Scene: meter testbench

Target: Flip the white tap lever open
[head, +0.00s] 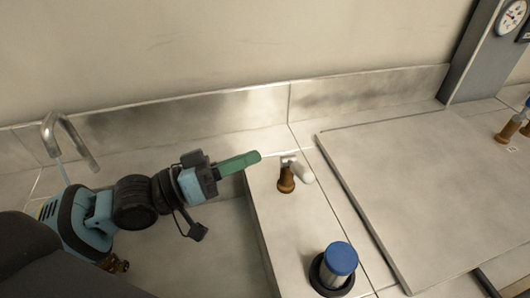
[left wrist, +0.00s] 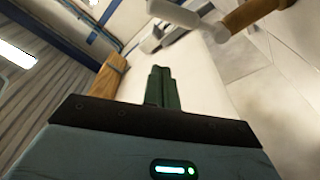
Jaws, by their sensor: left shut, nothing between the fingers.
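The tap has a brown stem (head: 286,181) that stands on the bench block in the middle of the head view. The white tap lever (head: 303,173) is at its top, slanting down to the right, with a thin pale bar beside it toward my gripper. My left gripper (head: 257,156) has green fingers, shut and empty, just left of the tap top. In the left wrist view the shut fingers (left wrist: 163,70) point up the picture. A white rounded part (left wrist: 175,12) and a brown part (left wrist: 258,14) show at the top there, apart from the fingers. My right gripper is not in view.
A blue-capped cylinder (head: 340,259) in a dark ring stands in front of the tap. A large flat grey panel (head: 420,180) lies to the right. A grey post with a round gauge (head: 511,18) and another brown fitting (head: 509,130) are at far right. A bent metal pipe (head: 72,135) stands left.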

